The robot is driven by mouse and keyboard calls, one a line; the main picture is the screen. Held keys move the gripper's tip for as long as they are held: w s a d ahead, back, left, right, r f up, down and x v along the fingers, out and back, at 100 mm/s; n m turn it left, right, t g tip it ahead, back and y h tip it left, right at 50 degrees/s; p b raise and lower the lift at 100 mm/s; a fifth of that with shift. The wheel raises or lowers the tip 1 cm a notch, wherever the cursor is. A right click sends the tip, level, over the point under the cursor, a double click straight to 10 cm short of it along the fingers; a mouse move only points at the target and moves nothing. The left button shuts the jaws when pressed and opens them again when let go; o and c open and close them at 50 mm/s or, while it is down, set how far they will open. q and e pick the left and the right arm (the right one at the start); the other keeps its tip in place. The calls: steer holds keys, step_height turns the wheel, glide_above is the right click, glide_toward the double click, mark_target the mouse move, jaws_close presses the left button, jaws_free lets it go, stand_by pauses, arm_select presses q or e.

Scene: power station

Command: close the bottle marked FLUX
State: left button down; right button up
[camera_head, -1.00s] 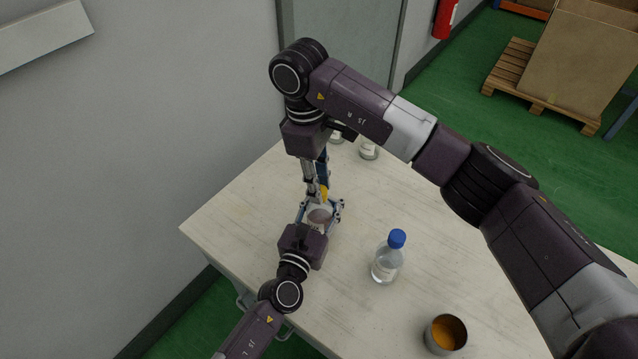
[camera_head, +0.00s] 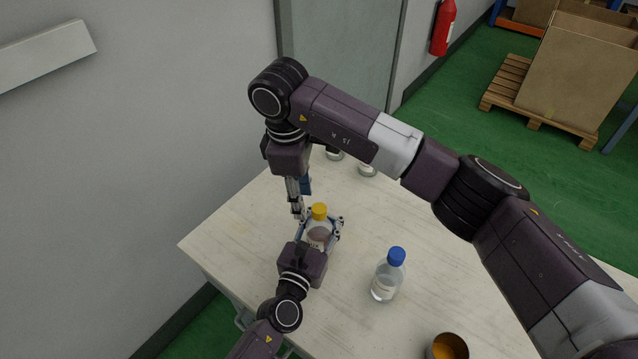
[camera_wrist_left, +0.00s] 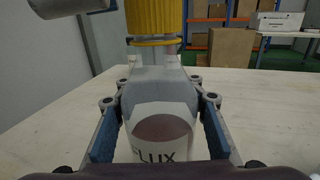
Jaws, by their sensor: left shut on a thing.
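A clear bottle with a blue cap (camera_head: 388,275) stands right of the FLUX bottle. Small jars (camera_head: 367,169) stand at the back, partly behind my right arm. The table's right middle is clear.

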arm_select(q)
steer(key=shift+a, duration=0.1)
arm_select(e)
steer(key=d+r+m, duration=0.1)
steer(key=r+m, duration=0.1)
steer(key=m, duration=0.9)
steer(key=r+m, duration=0.2)
steer(key=m, duration=1)
steer(key=d+r+m, duration=0.1)
steer(key=r+m, duration=0.1)
steer(key=m, duration=0.9)
steer(key=shift+s+d+y, duration=0.25)
steer(key=shift+d+y, duration=0.05)
steer(key=shift+y, duration=0.1)
steer(key=n, duration=0.4)
steer(key=d+n, duration=0.1)
steer(key=n, duration=0.1)
steer(key=shift+s+r+g, duration=0.2)
steer(key=shift+r+g, duration=0.1)
steer(key=shift+r, duration=0.1)
